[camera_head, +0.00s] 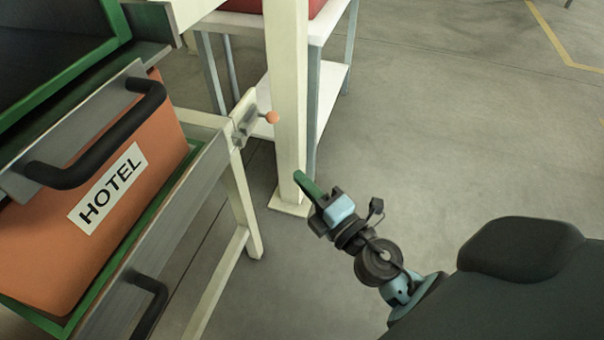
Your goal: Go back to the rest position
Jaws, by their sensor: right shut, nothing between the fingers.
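My right gripper (308,184) shows in the head view, right of the middle. Its green fingers are shut with nothing between them. It hangs over the grey floor, just in front of the foot of the cream post, and does not appear to hold or touch anything. My right arm runs from it toward the lower right. My left gripper is out of view.
An orange bag labelled HOTEL (144,170) lies in a green-edged drawer or tray at the left, by black handles (150,92). A cream post (287,100) stands at centre, with a white shelf table (330,75) behind it. The floor (460,130) to the right is clear.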

